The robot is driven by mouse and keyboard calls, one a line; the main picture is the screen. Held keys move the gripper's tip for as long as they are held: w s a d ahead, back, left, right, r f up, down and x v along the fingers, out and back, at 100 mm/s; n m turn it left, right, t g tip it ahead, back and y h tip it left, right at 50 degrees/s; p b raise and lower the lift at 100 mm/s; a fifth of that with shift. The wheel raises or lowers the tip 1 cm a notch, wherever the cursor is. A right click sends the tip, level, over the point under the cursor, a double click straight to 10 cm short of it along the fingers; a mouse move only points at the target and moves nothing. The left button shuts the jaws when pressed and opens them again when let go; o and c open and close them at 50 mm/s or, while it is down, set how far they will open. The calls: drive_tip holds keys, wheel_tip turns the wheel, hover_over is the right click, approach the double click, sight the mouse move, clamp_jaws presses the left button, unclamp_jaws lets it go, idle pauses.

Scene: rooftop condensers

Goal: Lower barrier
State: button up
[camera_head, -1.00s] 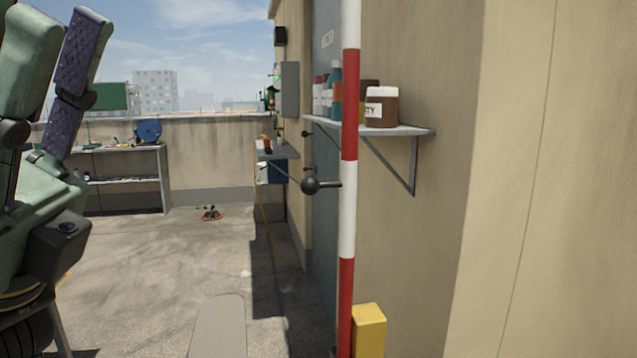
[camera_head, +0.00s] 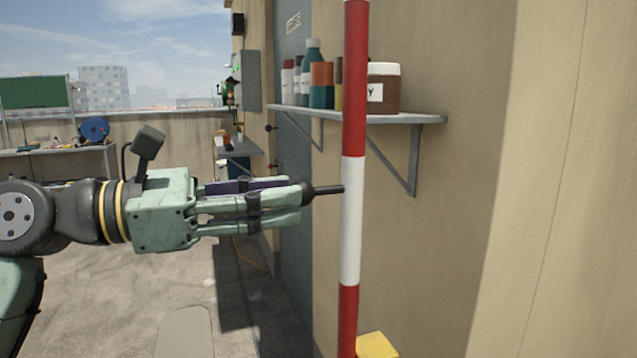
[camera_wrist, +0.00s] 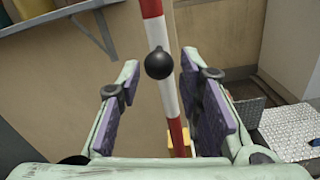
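The barrier is a red and white striped pole (camera_head: 352,220) standing upright in front of the wall. A black ball knob (camera_wrist: 159,63) on a short dark stem sticks out from its side. My gripper (camera_head: 298,197) reaches in from the left, level with the knob. In the head view its fingertips overlap the knob and partly hide it. The wrist view shows my fingers spread wide, with the knob between the tips and a gap on each side. A yellow post (camera_head: 377,346) stands at the foot of the pole.
A wall shelf (camera_head: 400,118) with several bottles and a brown jar (camera_head: 384,88) is close behind the pole. A grey door (camera_head: 292,160) and a small side shelf (camera_head: 238,148) are farther back. A workbench (camera_head: 60,150) stands at the far left. The floor at left is open.

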sight(320, 191)
drive_tip(key=p+x, duration=0.1)
drive_tip(key=x, duration=0.5)
drive_tip(key=shift+c, duration=0.3)
clamp_jaws()
idle(0.5)
